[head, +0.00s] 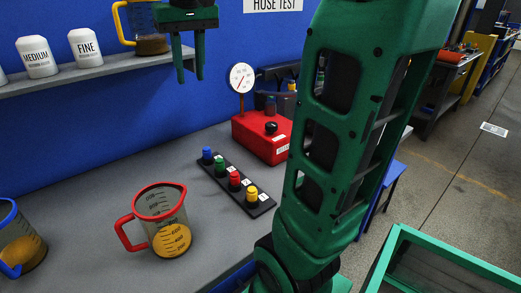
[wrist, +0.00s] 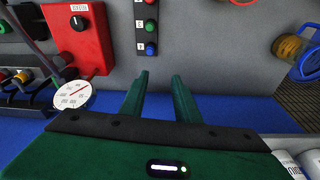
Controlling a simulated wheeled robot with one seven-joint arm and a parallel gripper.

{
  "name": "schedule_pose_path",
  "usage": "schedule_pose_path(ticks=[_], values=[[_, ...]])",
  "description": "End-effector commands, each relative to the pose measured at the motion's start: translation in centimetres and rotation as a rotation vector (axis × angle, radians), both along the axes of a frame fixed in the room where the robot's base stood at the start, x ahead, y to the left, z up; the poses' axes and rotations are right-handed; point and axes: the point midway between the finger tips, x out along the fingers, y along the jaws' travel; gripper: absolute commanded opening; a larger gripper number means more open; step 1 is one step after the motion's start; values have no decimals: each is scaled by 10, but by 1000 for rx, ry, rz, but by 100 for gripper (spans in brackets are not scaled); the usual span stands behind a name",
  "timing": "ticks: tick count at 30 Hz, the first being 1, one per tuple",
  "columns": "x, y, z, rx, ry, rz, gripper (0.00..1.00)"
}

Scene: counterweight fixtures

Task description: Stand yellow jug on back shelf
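The yellow jug (head: 152,45) stands upright at the right part of the back shelf (head: 90,73) in the head view, with its yellow handle to the left and dark contents at its base. My gripper (head: 190,78) is in front of and to the right of it, hiding part of its right side. The two green fingers point down, apart, with nothing between them. The wrist view also shows the fingers (wrist: 160,85) spread and empty. The yellow jug cannot be made out in the wrist view.
White MEDIUM (head: 37,57) and FINE (head: 85,48) containers share the shelf. Below, the grey bench holds a red-rimmed jug (head: 160,220), a blue-rimmed jug (head: 20,240), a strip of coloured knobs (head: 235,182) and a red gauge box (head: 262,135). The bench between the jugs and wall is clear.

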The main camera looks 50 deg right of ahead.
Motion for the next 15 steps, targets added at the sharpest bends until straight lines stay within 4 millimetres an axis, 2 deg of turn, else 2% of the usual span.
schedule_pose_path(ticks=[1,7,12,15], values=[[-19,-4,-19,6,17,-25,29],[-90,-14,-96,31,74,-115,29],[-156,-13,-162,57,124,-182,29],[-189,-8,-194,70,147,-211,29]])
